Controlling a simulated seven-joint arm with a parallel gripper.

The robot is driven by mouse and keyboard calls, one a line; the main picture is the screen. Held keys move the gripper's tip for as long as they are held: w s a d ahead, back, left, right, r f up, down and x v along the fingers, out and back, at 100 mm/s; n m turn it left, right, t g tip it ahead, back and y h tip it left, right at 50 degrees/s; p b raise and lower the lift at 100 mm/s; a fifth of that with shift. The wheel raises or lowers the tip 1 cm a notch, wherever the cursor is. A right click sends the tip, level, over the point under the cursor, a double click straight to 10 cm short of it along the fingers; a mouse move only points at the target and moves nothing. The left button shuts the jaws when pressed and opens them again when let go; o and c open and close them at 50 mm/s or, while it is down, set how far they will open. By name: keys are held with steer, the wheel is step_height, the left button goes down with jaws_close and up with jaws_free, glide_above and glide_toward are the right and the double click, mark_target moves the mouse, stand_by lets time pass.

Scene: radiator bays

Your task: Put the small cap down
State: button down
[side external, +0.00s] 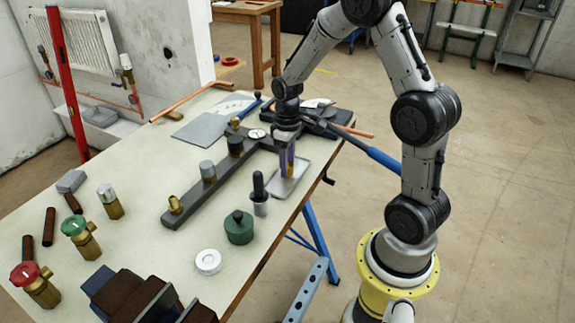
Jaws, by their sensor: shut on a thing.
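My gripper (287,172) points straight down over a small pale tray (301,177) near the right edge of the workbench. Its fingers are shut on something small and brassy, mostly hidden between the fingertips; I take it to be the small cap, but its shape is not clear. I cannot tell whether it touches the tray. A long dark bar (190,205) left of the gripper bears a brass fitting (175,204), a grey-capped piece (207,171) and a black-capped piece (236,146).
A black-handled tool in a grey cup (260,206), a green pot (239,228) and a white tape roll (208,262) stand nearby. Valves with red (25,274) and green (74,225) heads are at left. A blue-handled tool (384,158) overhangs the bench's right edge.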

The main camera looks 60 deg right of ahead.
steer(key=shift+f, duration=0.25)
steer(key=shift+f, duration=0.1)
steer(key=c, duration=0.5)
jaws_free()
step_height(320, 180, up, 11)
steer(key=s+a+r+t, duration=0.2)
steer(key=s+a+r, duration=0.2)
steer(key=s+a, duration=0.3)
steer(key=s+a+r+t, duration=0.3)
steer(key=s+a+r, duration=0.1)
steer(key=s+a, duration=0.3)
steer(key=s, duration=0.2)
steer(key=shift+s+m+t, duration=0.3)
steer(key=shift+s, duration=0.1)
